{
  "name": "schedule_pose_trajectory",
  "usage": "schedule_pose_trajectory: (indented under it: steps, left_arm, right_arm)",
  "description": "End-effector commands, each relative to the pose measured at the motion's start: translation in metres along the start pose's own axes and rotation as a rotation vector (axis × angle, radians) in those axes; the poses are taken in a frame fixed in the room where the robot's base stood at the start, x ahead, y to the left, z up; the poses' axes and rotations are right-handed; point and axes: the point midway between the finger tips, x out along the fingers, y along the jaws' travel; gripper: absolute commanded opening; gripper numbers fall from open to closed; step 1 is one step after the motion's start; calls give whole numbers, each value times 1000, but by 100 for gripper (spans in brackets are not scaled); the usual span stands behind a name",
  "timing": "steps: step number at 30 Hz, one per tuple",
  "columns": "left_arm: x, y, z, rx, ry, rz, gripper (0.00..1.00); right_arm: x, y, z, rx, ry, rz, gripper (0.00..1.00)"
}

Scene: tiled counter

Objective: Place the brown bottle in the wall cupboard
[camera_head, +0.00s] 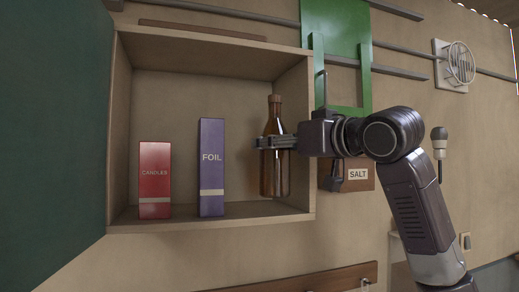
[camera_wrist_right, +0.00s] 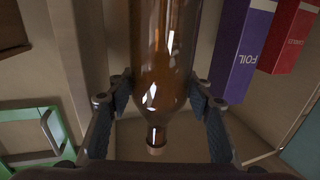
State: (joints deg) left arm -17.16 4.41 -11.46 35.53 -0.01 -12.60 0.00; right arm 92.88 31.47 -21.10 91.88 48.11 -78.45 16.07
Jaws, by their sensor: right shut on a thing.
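The brown bottle (camera_head: 275,176) stands upright at the right end of the open wall cupboard (camera_head: 205,222), beside the blue FOIL box. My right gripper (camera_head: 271,142) reaches in from the right and is shut on the bottle at its upper body. In the right wrist view the bottle (camera_wrist_right: 165,60) fills the space between the two fingers of the right gripper (camera_wrist_right: 160,92), with its cap toward the lower edge. I cannot tell whether the bottle's base touches the cupboard floor. My left gripper is not in view.
A red CANDLES box (camera_head: 154,180) and the blue FOIL box (camera_head: 211,168) stand in the cupboard, left of the bottle. A dark green panel (camera_head: 50,130) is at the far left. A green frame (camera_head: 340,50) hangs on rails right of the cupboard, above a SALT box (camera_head: 358,174).

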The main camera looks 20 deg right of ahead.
Motion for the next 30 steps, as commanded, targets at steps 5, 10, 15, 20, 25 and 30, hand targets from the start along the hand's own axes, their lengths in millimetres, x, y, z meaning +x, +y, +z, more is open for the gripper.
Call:
schedule_pose_trajectory:
  steps: [5,10,15,20,25,30]
  left_arm:
    - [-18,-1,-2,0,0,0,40]
    - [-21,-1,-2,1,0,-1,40]
    - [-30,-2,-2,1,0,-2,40]
    - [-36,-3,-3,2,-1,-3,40]
    - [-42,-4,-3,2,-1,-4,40]
    - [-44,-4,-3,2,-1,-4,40]
  right_arm:
    - [30,0,-4,1,2,-1,13]
    - [39,0,-3,1,3,-1,13]
    - [52,1,-1,0,2,1,13]
    - [51,1,13,-2,2,1,13]
    - [51,1,27,0,2,0,13]
    - [51,0,33,-1,5,0,13]
